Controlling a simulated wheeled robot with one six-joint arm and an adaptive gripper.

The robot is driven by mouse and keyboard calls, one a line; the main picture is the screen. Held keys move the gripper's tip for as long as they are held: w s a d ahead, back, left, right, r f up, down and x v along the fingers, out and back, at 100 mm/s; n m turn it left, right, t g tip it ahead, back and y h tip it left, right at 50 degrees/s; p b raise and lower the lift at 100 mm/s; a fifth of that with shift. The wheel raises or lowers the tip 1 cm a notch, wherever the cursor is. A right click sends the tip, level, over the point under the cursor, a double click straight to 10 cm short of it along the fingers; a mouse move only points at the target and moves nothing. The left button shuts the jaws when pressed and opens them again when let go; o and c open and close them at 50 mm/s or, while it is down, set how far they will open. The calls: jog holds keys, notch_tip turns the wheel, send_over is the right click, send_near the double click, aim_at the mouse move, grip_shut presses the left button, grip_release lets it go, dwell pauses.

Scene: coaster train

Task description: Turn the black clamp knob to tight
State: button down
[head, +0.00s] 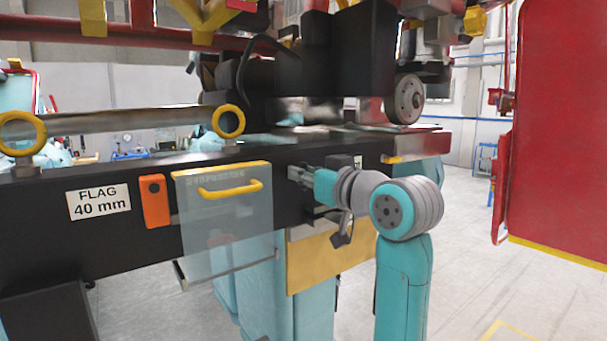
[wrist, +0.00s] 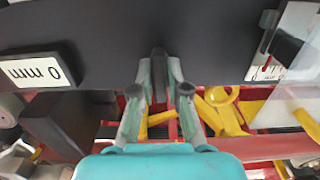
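The black clamp knob (wrist: 159,68) shows in the wrist view as a narrow dark bar standing out from the dark beam face. My gripper (wrist: 160,80) has one finger on each side of it, and both fingertips appear to touch it. In the head view my gripper (head: 301,175) is at the front face of the black beam (head: 120,245), just right of the clear guard panel. The knob is hidden there behind the fingers. Whether the knob is tight or loose cannot be read.
A clear panel (head: 225,225) with a yellow handle (head: 230,188) is left of my gripper. An orange latch (head: 155,201) and a "FLAG 40 mm" label (head: 99,202) are farther left. A "0 mm" label (wrist: 38,73) is near the fingers. A red panel (head: 560,130) stands at right.

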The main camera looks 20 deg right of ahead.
jog(key=shift+m, duration=0.3)
jog(key=m, duration=0.4)
jog(key=shift+d, duration=0.15)
jog(key=m, duration=0.5)
jog(key=shift+f, duration=0.1)
jog(key=m, duration=0.4)
jog(key=shift+d+f, duration=0.1)
jog(key=shift+w+m, duration=0.1)
jog(key=shift+m, duration=1.6)
jog(key=shift+f+m, duration=0.15)
jog(key=shift+m, duration=0.45)
jog(key=c, duration=1.2)
grip_release()
